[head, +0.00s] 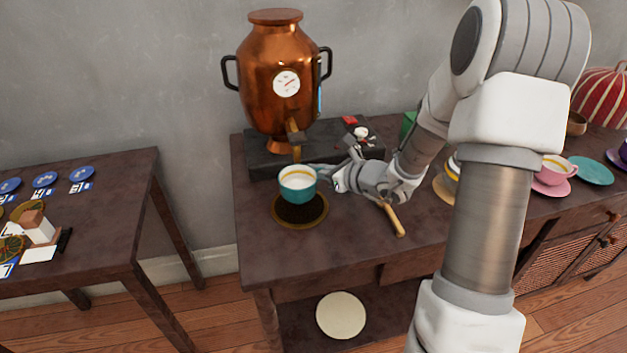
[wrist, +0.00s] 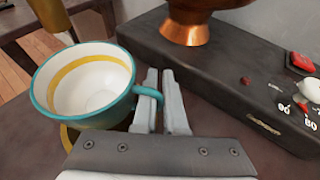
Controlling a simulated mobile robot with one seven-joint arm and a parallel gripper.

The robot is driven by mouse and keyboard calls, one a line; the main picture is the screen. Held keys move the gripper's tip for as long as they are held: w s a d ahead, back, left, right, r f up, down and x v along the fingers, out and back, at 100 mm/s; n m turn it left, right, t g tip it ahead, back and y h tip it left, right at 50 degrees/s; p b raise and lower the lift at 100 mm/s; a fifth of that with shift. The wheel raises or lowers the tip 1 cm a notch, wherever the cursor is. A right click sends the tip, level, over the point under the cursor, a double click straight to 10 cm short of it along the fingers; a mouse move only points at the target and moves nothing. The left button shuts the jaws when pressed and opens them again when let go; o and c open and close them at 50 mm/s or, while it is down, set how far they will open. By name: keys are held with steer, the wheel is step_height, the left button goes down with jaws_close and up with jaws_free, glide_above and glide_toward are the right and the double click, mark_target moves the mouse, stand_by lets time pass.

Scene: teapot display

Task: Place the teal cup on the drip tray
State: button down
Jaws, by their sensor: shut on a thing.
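The teal cup (head: 297,190), white inside with a yellow band, is upright in my gripper (head: 332,181). In the wrist view, my gripper (wrist: 160,88) is shut on the handle of the cup (wrist: 122,108), at the cup's right side. The drip tray (head: 300,225) is a dark round disc with a gold rim, on the table in front of the copper urn. The cup is over the tray and hides its back part. I cannot tell whether the cup's base touches the tray. A bit of the gold rim (wrist: 68,137) shows below the cup in the wrist view.
The copper urn (head: 273,80) stands on a dark base (head: 262,160) behind the cup, its tap pointing forward. A wooden handle (head: 393,219) lies near my wrist. Other cups, such as a pink one (head: 553,170), stand at right. The table is clear left of the tray.

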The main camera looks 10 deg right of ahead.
steer(key=shift+f, duration=1.1)
steer(key=shift+b, duration=0.3)
steer(key=shift+f, duration=0.25)
steer(key=c, duration=1)
jaws_free()
steer(key=shift+r, duration=0.15)
steer(key=shift+r, duration=0.25)
steer(key=p+v, duration=0.1)
steer(key=v, duration=0.5)
steer(key=p+v, duration=0.2)
steer(key=v, duration=0.4)
steer(key=shift+d+f, duration=0.1)
steer(key=shift+f, duration=0.15)
